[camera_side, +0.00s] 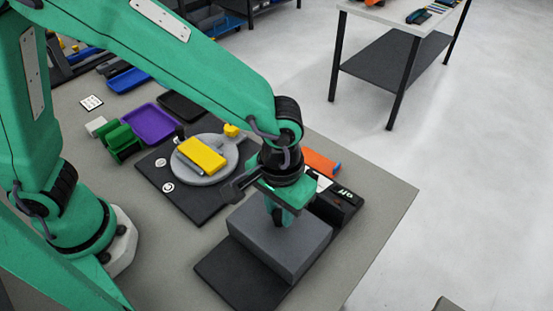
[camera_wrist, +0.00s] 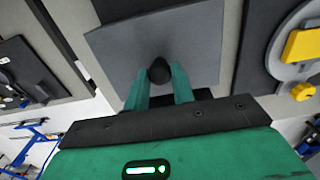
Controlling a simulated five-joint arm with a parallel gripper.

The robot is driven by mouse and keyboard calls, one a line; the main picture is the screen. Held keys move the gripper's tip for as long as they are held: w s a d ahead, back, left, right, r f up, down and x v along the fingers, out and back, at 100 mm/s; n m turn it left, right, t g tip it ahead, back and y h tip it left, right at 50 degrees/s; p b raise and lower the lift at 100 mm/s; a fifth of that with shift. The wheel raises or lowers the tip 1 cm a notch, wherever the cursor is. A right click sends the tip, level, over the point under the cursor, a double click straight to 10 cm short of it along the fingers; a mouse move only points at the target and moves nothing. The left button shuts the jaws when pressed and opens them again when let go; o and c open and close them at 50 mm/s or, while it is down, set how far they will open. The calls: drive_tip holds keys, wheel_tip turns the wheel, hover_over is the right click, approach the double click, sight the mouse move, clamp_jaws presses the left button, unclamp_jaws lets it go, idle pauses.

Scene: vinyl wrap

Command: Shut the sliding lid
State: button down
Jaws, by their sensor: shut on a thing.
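A grey box with a flat grey top (camera_side: 285,238) stands on a black base plate (camera_side: 225,270) near the table's front. In the wrist view a flat grey panel, which I take to be the sliding lid (camera_wrist: 115,55), carries a round black knob (camera_wrist: 159,68). My gripper (camera_side: 281,217) points down onto the top of the box. Its two green fingers in the wrist view (camera_wrist: 160,84) are closed around the knob. My gripper hides part of the box's back side, and I cannot tell how far the lid is open.
A round grey plate (camera_side: 208,172) holding a yellow block (camera_side: 202,153) stands to the left. A purple tray (camera_side: 150,124) is farther back. Table at the right is clear.

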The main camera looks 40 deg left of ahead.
drive_tip(key=shift+w, duration=2.3)
drive_tip(key=c, duration=1.2)
unclamp_jaws()
drive_tip(key=shift+o, duration=0.2)
drive_tip(key=shift+s+r, duration=0.1)
wheel_tip(320, 180, up, 8)
drive_tip(key=shift+a, duration=0.1)
